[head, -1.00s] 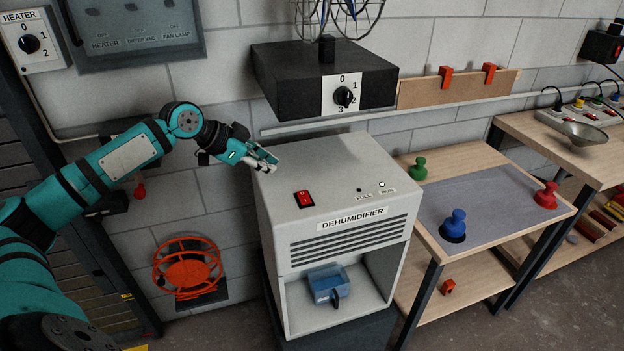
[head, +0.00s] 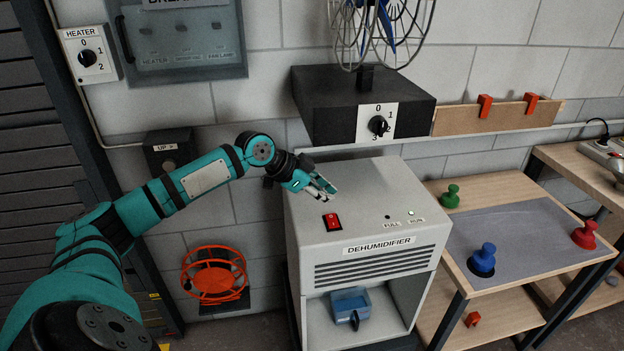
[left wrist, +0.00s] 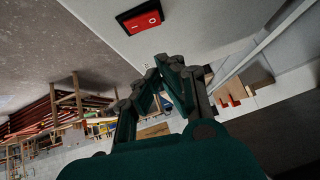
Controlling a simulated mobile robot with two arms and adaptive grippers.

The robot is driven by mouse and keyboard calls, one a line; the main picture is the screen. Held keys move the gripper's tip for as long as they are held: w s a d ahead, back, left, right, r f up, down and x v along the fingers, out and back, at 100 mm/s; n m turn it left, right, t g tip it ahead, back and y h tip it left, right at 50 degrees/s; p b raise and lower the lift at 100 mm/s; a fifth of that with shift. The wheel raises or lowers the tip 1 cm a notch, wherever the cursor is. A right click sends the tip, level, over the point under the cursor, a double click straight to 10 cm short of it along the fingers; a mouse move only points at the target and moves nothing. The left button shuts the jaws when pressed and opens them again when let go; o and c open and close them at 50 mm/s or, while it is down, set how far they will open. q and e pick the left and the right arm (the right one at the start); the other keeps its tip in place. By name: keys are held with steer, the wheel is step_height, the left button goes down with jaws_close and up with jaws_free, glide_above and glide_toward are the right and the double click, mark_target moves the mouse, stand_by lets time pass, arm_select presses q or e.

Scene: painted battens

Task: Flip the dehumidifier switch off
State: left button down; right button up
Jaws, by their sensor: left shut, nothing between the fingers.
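The dehumidifier (head: 365,270) is a light grey box standing in the middle of the head view. Its red rocker switch (head: 332,222) sits on the top face near the front left corner. The switch also shows in the left wrist view (left wrist: 141,19), with white line and circle marks; I cannot tell which side is pressed. My left gripper (head: 329,190) is shut and empty, over the top face just behind the switch. In the left wrist view its fingertips (left wrist: 164,66) meet a little below the switch in the picture, apart from it. My right gripper is not in view.
Small FULL (head: 388,217) and RUN (head: 411,212) lamps are right of the switch; RUN looks bright. A black fan base (head: 340,90) with a dial hangs over the dehumidifier's back. A workbench (head: 500,193) with coloured knobs stands right.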

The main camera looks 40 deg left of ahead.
mark_target(331, 219)
arm_select(q)
steer(key=f, duration=0.1)
steer(key=w+f+p, duration=0.1)
steer(key=f, duration=0.1)
steer(key=d+f, duration=0.1)
steer(key=shift+w+f+p, duration=0.4)
steer(key=shift+a+f, duration=0.15)
steer(key=shift+f, duration=0.45)
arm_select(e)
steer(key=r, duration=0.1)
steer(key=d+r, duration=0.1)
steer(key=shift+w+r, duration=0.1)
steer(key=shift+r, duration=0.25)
arm_select(q)
steer(key=shift+w+a+f+b, duration=0.2)
steer(key=shift+f+b, duration=0.3)
steer(key=shift+b, duration=0.3)
steer(key=shift+s+r, duration=0.1)
steer(key=shift+r, duration=0.1)
steer(key=shift+d+p, duration=0.1)
steer(key=shift+p, duration=0.2)
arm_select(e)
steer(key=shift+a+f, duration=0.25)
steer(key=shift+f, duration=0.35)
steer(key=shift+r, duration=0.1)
